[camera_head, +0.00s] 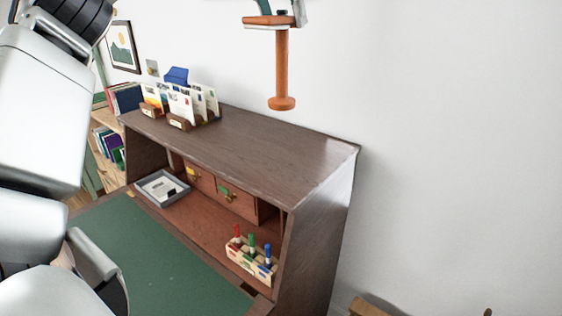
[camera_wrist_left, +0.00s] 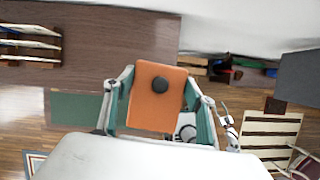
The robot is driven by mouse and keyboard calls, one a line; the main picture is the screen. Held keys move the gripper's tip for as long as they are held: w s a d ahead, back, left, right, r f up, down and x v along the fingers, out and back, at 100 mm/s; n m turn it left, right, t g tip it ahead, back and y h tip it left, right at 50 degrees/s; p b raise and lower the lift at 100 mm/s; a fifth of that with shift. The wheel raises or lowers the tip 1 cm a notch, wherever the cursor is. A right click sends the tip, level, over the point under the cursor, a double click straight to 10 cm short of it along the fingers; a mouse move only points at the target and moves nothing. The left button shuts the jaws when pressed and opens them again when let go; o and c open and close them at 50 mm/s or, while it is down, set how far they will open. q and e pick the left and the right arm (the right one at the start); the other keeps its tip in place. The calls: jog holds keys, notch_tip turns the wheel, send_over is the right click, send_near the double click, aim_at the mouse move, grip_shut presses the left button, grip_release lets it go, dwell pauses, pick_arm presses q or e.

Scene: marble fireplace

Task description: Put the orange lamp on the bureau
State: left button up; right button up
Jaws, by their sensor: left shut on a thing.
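My left gripper (camera_head: 272,14) is at the top edge of the head view, partly cut off. It is shut on the orange lamp (camera_head: 282,70), whose stem hangs down to a round foot. In the left wrist view, an orange block with a black knob (camera_wrist_left: 157,95) is between my left gripper's fingers (camera_wrist_left: 160,108). The lamp's foot is in the air and appears over the rear of the dark wood bureau (camera_head: 265,142), against the wall. The bureau also shows in the left wrist view (camera_wrist_left: 110,38). My right gripper is out of view.
Letter racks with envelopes (camera_head: 182,105) stand at the left end of the bureau top; its middle and right are bare. Below are a grey tray (camera_head: 163,188), small drawers (camera_head: 228,198), a marker holder (camera_head: 250,262) and the green writing surface (camera_head: 150,255).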

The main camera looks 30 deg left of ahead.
pick_arm(q)
jog(key=shift+w+a+r+n, duration=0.3)
jog(key=shift+a+r+n, duration=0.1)
jog(key=shift+r+n, duration=0.15)
send_near(280, 100)
jog(key=w+f, duration=0.1)
jog(key=w, duration=0.1)
jog(key=w+f, duration=0.1)
jog(key=f, duration=0.1)
jog(key=w+f, duration=0.2)
jog(key=shift+w+a, duration=0.3)
jog(key=shift+w, duration=0.05)
jog(key=shift+f, duration=0.65)
notch_tip(280, 100, down, 3)
jog(key=shift+f, duration=0.25)
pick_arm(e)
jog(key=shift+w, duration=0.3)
pick_arm(q)
jog(key=shift+f, duration=0.1)
jog(key=o, duration=1.8)
